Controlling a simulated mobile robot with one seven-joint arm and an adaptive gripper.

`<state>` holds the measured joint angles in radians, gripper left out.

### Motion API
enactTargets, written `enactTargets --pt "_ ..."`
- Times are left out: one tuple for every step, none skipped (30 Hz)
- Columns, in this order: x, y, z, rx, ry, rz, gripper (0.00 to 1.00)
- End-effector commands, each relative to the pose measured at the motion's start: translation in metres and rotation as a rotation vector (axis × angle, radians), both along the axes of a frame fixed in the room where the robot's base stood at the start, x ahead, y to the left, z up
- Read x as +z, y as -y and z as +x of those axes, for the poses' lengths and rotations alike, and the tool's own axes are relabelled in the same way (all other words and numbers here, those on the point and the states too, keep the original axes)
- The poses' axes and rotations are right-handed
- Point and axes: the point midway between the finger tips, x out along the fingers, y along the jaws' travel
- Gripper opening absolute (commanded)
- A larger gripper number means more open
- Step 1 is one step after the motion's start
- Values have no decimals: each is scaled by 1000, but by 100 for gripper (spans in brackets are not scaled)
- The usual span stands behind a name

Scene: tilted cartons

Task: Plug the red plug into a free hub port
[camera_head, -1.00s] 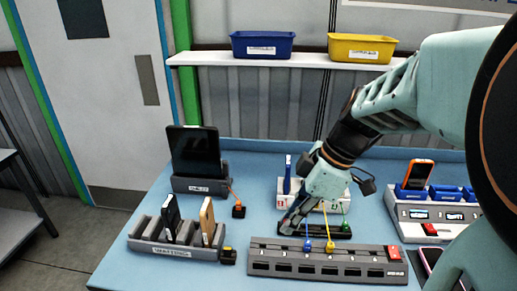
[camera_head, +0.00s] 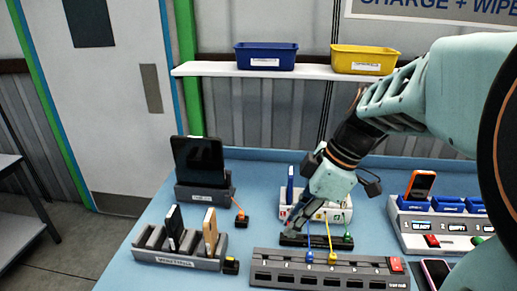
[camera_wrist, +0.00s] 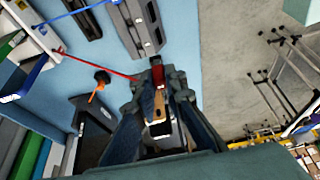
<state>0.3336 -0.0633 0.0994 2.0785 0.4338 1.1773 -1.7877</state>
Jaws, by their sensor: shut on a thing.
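My gripper (camera_head: 281,236) is at the left end of a black rail (camera_head: 299,241), behind the grey hub (camera_head: 330,284). In the wrist view its fingers (camera_wrist: 158,80) are closed on the red plug (camera_wrist: 158,74). A red cable (camera_wrist: 105,67) runs from the plug toward the white box at the left. The plug is hidden in the head view. The hub has a row of dark ports along its front. A blue plug (camera_head: 309,257) and a yellow plug (camera_head: 332,259) sit on its back part.
A green plug (camera_head: 347,238) is at the rail's right end. The white box (camera_head: 340,213) stands behind. A rack (camera_head: 175,260) with two phones and a tablet stand (camera_head: 205,195) are at the left. A dock (camera_head: 430,224) is at the right.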

Motion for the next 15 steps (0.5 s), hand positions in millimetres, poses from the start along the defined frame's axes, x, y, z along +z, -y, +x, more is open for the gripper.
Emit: enactTargets --pt "-3 0 0 0 -1 0 0" --pt "-5 0 0 0 -1 0 0" --pt "-8 0 0 0 -1 0 0" --pt "-9 0 0 0 -1 0 0" --pt "-12 0 0 0 -1 0 0" --pt "-14 0 0 0 -1 0 0" --pt "-16 0 0 0 -1 0 0" --pt "-18 0 0 0 -1 0 0" --pt "-20 0 0 0 -1 0 0" --pt "-22 0 0 0 -1 0 0" --pt "-24 0 0 0 -1 0 0" --pt "-26 0 0 0 -1 0 0" --pt "-28 0 0 0 -1 0 0" --pt "-30 0 0 0 -1 0 0" --pt "-32 0 0 0 -1 0 0"
